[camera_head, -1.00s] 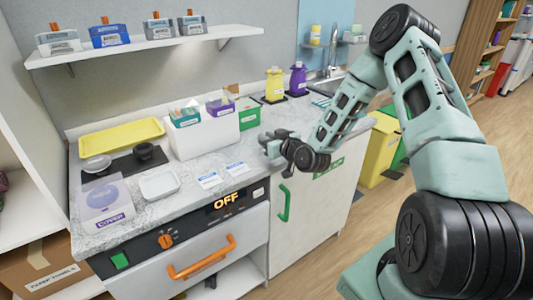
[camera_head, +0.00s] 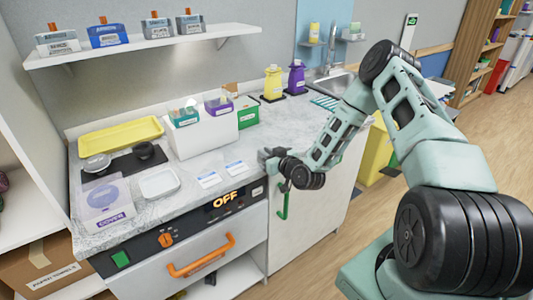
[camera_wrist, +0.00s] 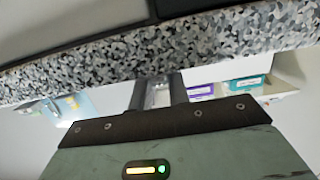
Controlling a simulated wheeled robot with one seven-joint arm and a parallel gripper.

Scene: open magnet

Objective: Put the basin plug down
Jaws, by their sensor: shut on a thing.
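My gripper (camera_head: 268,156) is at the front edge of the speckled worktop (camera_head: 225,155), right of the two paper labels. In the wrist view my gripper (camera_wrist: 158,92) has its two fingers close together, near the worktop's edge (camera_wrist: 90,70), which crosses the picture. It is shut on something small. Only a pale patch shows between the fingers, and I cannot make out the shape of the basin plug there.
A white box (camera_head: 205,137) with small blue and purple packs stands behind. A white dish (camera_head: 158,182), a yellow tray (camera_head: 120,136) and a dark mat (camera_head: 122,165) are at the left. The sink (camera_head: 335,84) is at the back right. A green handle (camera_head: 283,202) is below.

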